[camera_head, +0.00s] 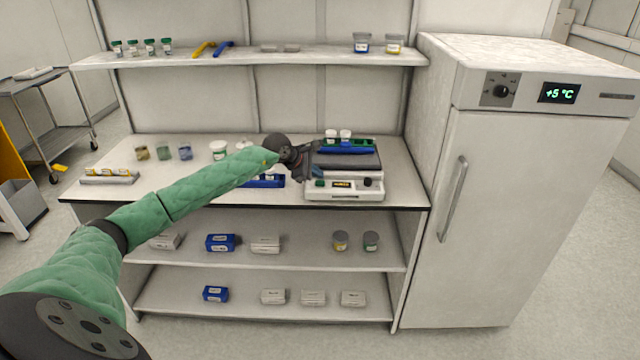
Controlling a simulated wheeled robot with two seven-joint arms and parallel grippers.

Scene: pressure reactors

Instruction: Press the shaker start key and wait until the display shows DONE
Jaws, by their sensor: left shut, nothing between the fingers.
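The shaker (345,193) is a white box with a dark platform on top, standing at the right end of the bench. A blue rack (346,148) with two white-capped containers sits on its platform. Its front has a small lit yellow display (342,184), too small to read, and a dark knob or key at each side of it. My left gripper (316,178) is shut and empty at the left front of the shaker, its tips close to the green key at the panel's left. I cannot tell whether they touch it. My right gripper is not in view.
The bench (110,188) holds several jars, a white tub (218,150) and a blue rack (264,181) partly behind my left arm. A shelf (250,59) hangs above. A white fridge (520,200) showing +5 °C stands close on the right.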

